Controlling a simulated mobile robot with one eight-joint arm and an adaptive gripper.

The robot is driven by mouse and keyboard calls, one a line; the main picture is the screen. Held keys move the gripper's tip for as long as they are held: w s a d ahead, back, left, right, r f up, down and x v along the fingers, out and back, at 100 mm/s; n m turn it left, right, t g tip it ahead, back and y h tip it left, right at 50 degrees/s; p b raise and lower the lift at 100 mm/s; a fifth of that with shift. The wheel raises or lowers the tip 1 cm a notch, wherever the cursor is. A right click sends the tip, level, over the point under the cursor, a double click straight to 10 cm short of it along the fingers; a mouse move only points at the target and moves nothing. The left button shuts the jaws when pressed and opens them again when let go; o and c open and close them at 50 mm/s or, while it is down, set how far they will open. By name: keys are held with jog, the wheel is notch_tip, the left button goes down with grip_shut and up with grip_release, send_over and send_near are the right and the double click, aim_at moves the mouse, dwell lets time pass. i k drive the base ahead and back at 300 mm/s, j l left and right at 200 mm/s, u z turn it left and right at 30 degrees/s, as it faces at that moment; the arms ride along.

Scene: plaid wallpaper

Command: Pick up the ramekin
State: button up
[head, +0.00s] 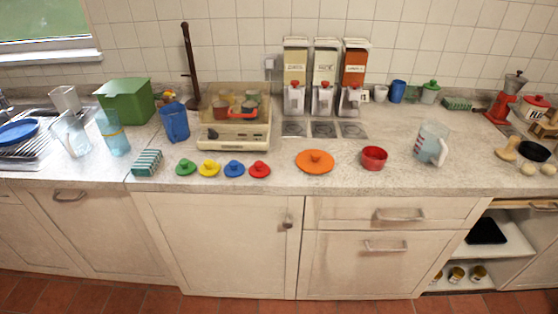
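A small red bowl (374,160), which looks like the ramekin, stands upright on the pale countertop (335,183). It is right of centre in the head view, near the front edge of the counter. It is open at the top and nothing covers it. My gripper is not in view.
An orange lid (314,161) lies left of the bowl, and a clear measuring jug (431,144) stands to its right. Several small coloured lids, including a red one (259,169), line the front. Dispensers (325,75) stand behind. Counter space directly around the bowl is clear.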

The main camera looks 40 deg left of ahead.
aim_at(374, 158)
jog(key=u, duration=1)
jog(key=i+j+u, duration=0.1)
jog(key=i, duration=0.5)
jog(key=i+j+u, duration=0.15)
jog(key=i, duration=0.5)
